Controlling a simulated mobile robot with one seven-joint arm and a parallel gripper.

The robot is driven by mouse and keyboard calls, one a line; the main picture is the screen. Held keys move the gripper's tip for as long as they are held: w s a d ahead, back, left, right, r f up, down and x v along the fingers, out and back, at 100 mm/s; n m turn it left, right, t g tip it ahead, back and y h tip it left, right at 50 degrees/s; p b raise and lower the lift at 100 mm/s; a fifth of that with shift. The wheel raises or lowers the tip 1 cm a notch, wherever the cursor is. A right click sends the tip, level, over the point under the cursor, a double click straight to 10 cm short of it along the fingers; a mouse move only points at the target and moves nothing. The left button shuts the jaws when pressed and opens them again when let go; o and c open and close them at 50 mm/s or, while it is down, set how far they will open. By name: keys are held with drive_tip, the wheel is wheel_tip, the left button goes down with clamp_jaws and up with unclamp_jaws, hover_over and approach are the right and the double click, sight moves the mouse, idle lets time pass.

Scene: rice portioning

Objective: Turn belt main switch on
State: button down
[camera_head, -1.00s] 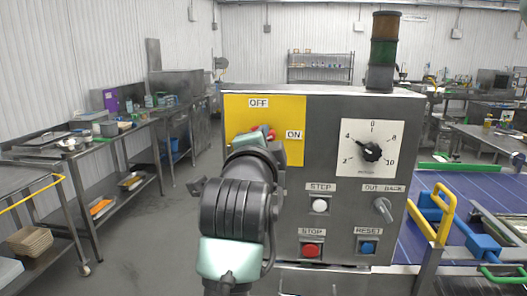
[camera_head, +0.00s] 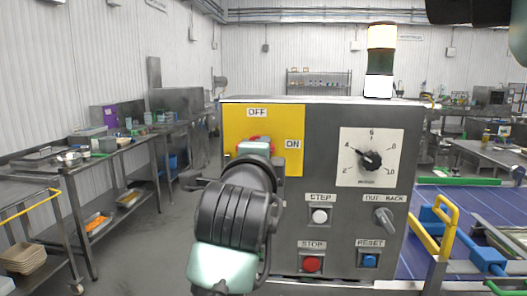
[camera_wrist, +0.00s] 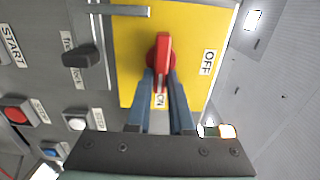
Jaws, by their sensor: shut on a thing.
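The red belt main switch (camera_head: 262,138) sits on a yellow plate (camera_head: 290,120) with OFF at the top and ON at the right. My gripper's arm covers part of it in the head view. In the wrist view the red handle (camera_wrist: 163,50) lies in line with the ON label (camera_wrist: 159,101), square to the direction of the OFF label (camera_wrist: 208,62). My gripper (camera_wrist: 163,84) is shut on the handle, one finger on each side. The signal tower (camera_head: 381,60) on the box glows white at its top and bottom.
The grey control box also bears a dial (camera_head: 370,160), a white STEP button (camera_head: 320,216), a red STOP button (camera_head: 312,264), a blue RESET button (camera_head: 370,261) and an OUT/BACK knob (camera_head: 384,219). A blue belt (camera_head: 485,205) is at the right. Steel tables (camera_head: 80,170) stand at the left.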

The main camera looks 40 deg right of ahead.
drive_tip(key=c, duration=0.8)
unclamp_jaws()
drive_tip(key=shift+s+a, duration=0.1)
drive_tip(key=b+v, duration=0.2)
drive_tip(key=v, duration=1)
drive_tip(key=shift+s+a+b, duration=0.2)
drive_tip(key=shift+s+b, duration=0.1)
drive_tip(key=w+a+r+n+t+y+p, duration=0.15)
drive_tip(key=a+r+n+t+p, duration=0.35)
drive_tip(key=a+r+n+t, duration=0.6)
drive_tip(key=s+a+r+n+t+y+p, duration=0.1)
drive_tip(key=s+a+r+n+t+y, duration=0.1)
drive_tip(key=a+r+n+y, duration=0.2)
drive_tip(key=s+a+r+n+t+y+p, duration=0.1)
drive_tip(key=s+a+r+n+t+y, duration=0.1)
drive_tip(key=a+n+y, duration=0.6)
drive_tip(key=s+a+r+n, duration=0.1)
drive_tip(key=a+r+n, duration=0.1)
drive_tip(key=n, duration=0.3)
drive_tip(key=shift+a+r+t+p, duration=0.25)
drive_tip(key=shift+a+t+p, duration=0.15)
drive_tip(key=shift+a, duration=0.15)
